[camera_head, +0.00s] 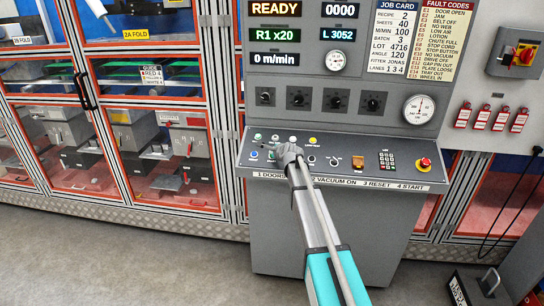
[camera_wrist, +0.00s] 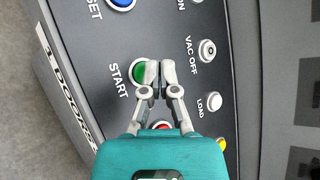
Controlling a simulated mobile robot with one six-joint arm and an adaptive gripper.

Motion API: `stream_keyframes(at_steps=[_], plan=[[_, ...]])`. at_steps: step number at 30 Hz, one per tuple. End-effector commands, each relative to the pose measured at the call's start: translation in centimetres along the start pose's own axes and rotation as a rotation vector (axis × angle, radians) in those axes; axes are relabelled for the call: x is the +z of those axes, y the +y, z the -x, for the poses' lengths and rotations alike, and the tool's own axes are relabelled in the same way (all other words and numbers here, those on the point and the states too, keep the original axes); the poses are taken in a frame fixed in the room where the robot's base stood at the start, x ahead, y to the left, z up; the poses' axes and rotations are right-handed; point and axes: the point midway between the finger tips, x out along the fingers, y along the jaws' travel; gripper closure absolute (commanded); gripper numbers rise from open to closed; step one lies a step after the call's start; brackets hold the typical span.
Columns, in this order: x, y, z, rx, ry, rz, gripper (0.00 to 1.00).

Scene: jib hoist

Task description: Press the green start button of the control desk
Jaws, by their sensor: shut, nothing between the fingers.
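The green start button (camera_wrist: 138,72) sits on the sloped panel of the control desk (camera_head: 345,172), with the label START beside it in the wrist view. My gripper (camera_wrist: 154,72) is shut and empty. Its fingertips lie over the right part of the green button in that view and hide some of it. I cannot tell whether they touch it or hover just above. In the head view my gripper (camera_head: 287,152) reaches down to the left part of the desk panel, just right of the small green button (camera_head: 271,155).
A blue RESET button (camera_wrist: 121,2), a red button (camera_wrist: 161,125) partly hidden by my gripper, and the VAC OFF button (camera_wrist: 207,50) are close by. A red emergency stop (camera_head: 424,163) is at the desk's right. Glazed cabinets (camera_head: 110,140) stand to the left.

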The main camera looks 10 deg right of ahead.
Motion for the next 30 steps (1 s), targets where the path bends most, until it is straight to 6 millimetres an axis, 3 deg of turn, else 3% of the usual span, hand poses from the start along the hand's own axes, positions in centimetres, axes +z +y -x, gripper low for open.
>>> stream_keyframes(at_steps=[30], plan=[[-0.53, 0.38, -0.55, 0.000, 0.001, 0.000, 1.00]])
